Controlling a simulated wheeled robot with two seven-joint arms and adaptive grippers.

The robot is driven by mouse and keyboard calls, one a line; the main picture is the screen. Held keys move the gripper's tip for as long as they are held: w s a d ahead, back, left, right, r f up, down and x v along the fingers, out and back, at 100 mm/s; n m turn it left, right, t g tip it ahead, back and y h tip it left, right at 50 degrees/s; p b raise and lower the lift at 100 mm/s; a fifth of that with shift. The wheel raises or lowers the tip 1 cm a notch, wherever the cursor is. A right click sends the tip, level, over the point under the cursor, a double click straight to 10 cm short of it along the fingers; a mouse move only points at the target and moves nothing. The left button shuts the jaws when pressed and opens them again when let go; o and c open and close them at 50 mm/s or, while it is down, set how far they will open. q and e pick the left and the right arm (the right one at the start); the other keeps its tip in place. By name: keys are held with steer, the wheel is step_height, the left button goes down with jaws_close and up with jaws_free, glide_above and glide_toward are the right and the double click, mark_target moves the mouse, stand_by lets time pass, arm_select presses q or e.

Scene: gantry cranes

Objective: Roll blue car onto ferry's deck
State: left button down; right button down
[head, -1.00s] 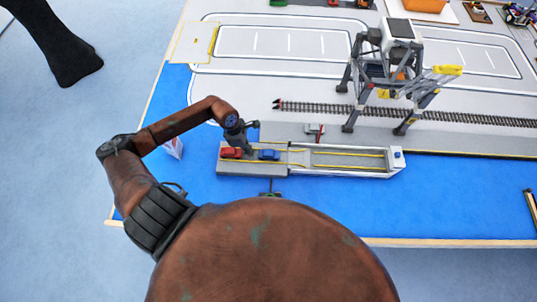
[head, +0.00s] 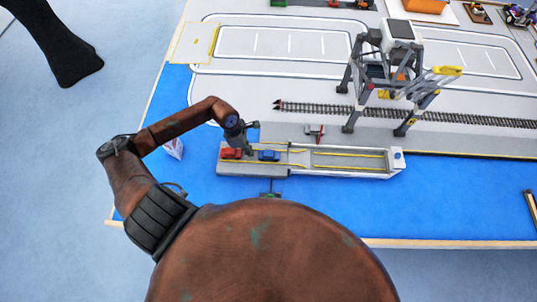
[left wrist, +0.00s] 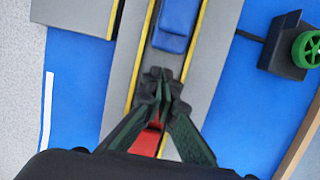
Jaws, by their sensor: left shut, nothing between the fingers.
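The blue car (head: 269,155) stands on the grey causeway (head: 250,171), between yellow lines, facing along the lane. A red car (head: 231,153) stands behind it to the left. The ferry's deck (head: 350,160) lies to the right, in line with the causeway, past a pale ramp section (head: 299,157). My left gripper (head: 249,151) is shut and empty, low over the lane between the two cars. The red car (left wrist: 147,142) is partly hidden by the fingers.
A gantry crane (head: 397,40) stands on the quay behind the ferry, by a railway track (head: 430,115). A black block with a green wheel (left wrist: 305,48) sits beside the causeway. A small white-and-red object (head: 174,148) is left of the causeway. Blue water surface surrounds the ferry's front.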

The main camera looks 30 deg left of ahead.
mark_target(279, 155)
arm_select(q)
steer(key=shift+w+d, duration=0.1)
steer(key=shift+d, duration=0.05)
